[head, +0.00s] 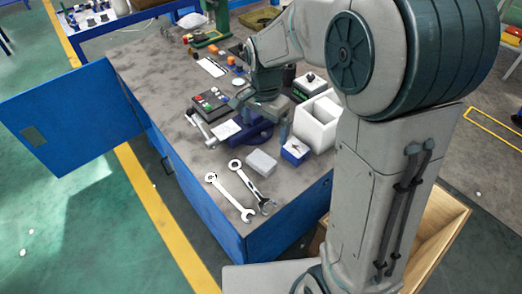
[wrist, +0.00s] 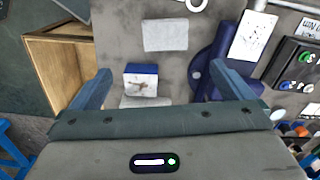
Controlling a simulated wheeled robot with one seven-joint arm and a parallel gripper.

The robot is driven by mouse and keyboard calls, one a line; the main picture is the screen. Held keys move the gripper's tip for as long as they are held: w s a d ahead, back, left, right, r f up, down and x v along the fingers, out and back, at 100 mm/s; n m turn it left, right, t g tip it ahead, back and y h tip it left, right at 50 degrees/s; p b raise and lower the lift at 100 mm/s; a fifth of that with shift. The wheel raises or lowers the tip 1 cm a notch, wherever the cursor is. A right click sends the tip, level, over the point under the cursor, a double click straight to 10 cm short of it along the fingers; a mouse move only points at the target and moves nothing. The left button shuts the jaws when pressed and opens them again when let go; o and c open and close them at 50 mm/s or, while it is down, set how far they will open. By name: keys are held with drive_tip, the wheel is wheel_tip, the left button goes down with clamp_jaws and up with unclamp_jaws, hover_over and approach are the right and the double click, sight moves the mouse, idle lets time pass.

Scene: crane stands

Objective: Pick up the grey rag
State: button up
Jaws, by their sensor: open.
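The grey rag (head: 262,162) looks like a small, flat, light grey folded block lying on the workbench near its front edge, beside the wrenches. In the wrist view the rag (wrist: 165,35) is at top centre, ahead of the fingers. My gripper (head: 262,112) is open and empty, above the bench and farther back than the rag. In the wrist view its fingers (wrist: 162,88) are spread wide, with a small blue box (wrist: 141,79) showing between them. The rag is outside the finger gap and fully visible.
A blue vise (head: 250,132) stands just behind the rag. The small blue box (head: 295,151) and a white container (head: 316,124) are at its right. Two wrenches (head: 230,198) lie in front and left. A control box (head: 211,103) is farther back. A wooden crate (head: 440,226) stands off the bench.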

hover_over(262, 159)
drive_tip(key=f, duration=0.8)
drive_tip(key=shift+s+d+f+b, duration=0.2)
drive_tip(key=shift+d+f+b, duration=0.05)
drive_tip(key=shift+f+b, duration=0.15)
drive_tip(key=shift+w+a+f, duration=0.1)
drive_tip(key=shift+a+f, duration=0.05)
drive_tip(key=shift+f, duration=1.3)
drive_tip(key=shift+a+f, duration=0.15)
drive_tip(key=shift+f, duration=1.25)
drive_tip(key=c, duration=0.9)
